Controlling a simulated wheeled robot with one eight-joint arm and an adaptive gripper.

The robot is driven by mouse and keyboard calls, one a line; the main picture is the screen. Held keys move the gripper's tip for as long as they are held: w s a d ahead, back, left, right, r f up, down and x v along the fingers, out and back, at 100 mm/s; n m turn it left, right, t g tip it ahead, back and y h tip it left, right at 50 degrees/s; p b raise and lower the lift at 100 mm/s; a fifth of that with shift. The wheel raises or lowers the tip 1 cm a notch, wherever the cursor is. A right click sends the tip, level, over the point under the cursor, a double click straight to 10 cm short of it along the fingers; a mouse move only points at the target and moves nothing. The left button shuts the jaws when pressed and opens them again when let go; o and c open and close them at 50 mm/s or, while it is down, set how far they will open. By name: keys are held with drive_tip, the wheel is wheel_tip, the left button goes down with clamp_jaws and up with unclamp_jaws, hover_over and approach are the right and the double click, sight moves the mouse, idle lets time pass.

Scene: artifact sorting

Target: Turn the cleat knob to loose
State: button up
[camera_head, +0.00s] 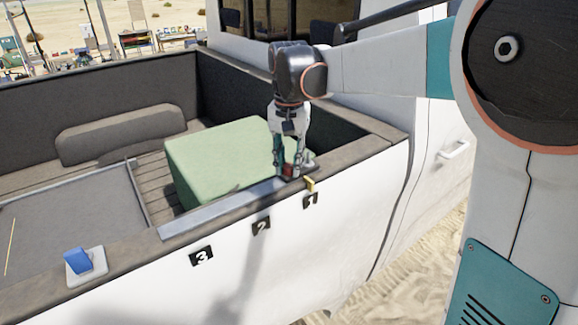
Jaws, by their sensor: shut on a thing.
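My gripper (290,172) points down at the truck bed's near side rail, just above the label 1. Its fingers are shut on a small red knob (288,171), which is mostly hidden between them. The knob sits on a dark base on the rail, and a small yellow piece (310,184) sticks out beside it over the rail's outer edge. Which way the knob is turned cannot be told at this size.
A green box (215,160) stands in the truck bed close behind the gripper. A blue switch on a white plate (84,263) sits on the rail at lower left. Labels 1 (310,200), 2 (261,226) and 3 (201,256) mark the white side panel. The cab rises behind.

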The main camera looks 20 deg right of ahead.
sight(289, 166)
drive_tip(key=n+b, duration=0.2)
drive_tip(key=n, duration=0.4)
drive_tip(key=shift+n, duration=0.3)
drive_tip(key=n+b, duration=0.1)
drive_tip(key=n, duration=0.4)
drive_tip(key=shift+n, duration=0.3)
drive_tip(key=o, duration=1.1)
drive_tip(key=shift+r, duration=0.15)
wheel_tip(289, 166, up, 12)
drive_tip(key=shift+f, duration=0.15)
drive_tip(key=shift+s, duration=0.1)
